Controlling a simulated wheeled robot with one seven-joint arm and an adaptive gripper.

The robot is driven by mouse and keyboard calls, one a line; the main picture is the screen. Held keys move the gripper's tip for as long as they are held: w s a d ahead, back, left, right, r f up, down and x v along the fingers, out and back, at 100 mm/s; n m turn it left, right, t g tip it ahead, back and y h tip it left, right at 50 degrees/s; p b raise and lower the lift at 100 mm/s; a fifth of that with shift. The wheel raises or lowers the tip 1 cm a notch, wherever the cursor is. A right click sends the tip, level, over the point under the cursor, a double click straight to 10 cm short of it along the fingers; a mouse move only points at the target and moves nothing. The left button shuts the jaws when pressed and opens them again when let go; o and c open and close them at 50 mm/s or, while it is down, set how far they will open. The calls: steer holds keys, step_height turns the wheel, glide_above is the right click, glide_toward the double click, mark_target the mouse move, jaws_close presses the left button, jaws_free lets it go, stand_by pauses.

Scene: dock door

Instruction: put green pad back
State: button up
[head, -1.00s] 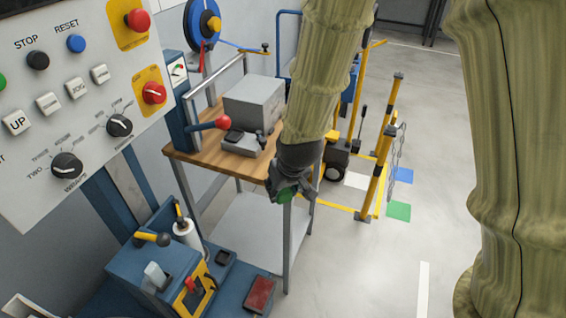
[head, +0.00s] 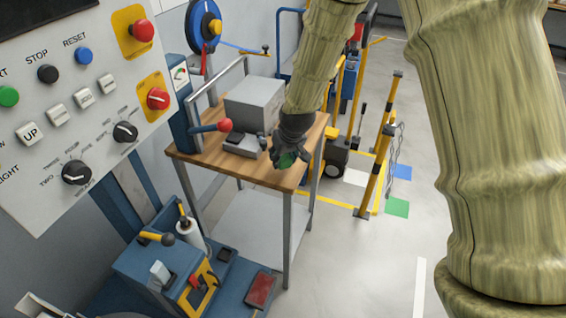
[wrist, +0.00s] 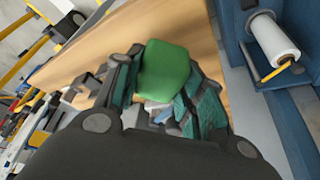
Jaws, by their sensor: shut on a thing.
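My gripper (head: 287,157) is shut on the green pad (wrist: 165,70), which shows between its fingers in the wrist view. In the head view the pad (head: 286,160) is a small green patch, mostly covered by the fingers. My gripper is over the front right part of the wooden tabletop (head: 208,160), beside the grey device. I cannot tell whether the pad touches the wood. Flat green (head: 397,207), blue (head: 402,172) and white (head: 355,177) squares lie on the floor beyond the table.
A grey box (head: 254,103) and a small grey device (head: 244,143) stand on the tabletop. A lever with a red ball (head: 225,125) sticks out at its left. Yellow posts (head: 377,160) stand to the right. A control panel (head: 75,95) fills the upper left.

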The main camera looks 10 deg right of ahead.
mark_target(283, 164)
steer(key=shift+f+p, duration=0.55)
steer(key=shift+f, duration=1.1)
steer(key=shift+f, duration=0.15)
steer(key=o, duration=1.1)
steer(key=shift+c, duration=0.2)
steer(key=shift+r, duration=0.25)
steer(key=shift+s+r, duration=0.1)
steer(key=shift+r, duration=0.2)
steer(key=b+v, duration=0.2)
steer(key=v, duration=0.9)
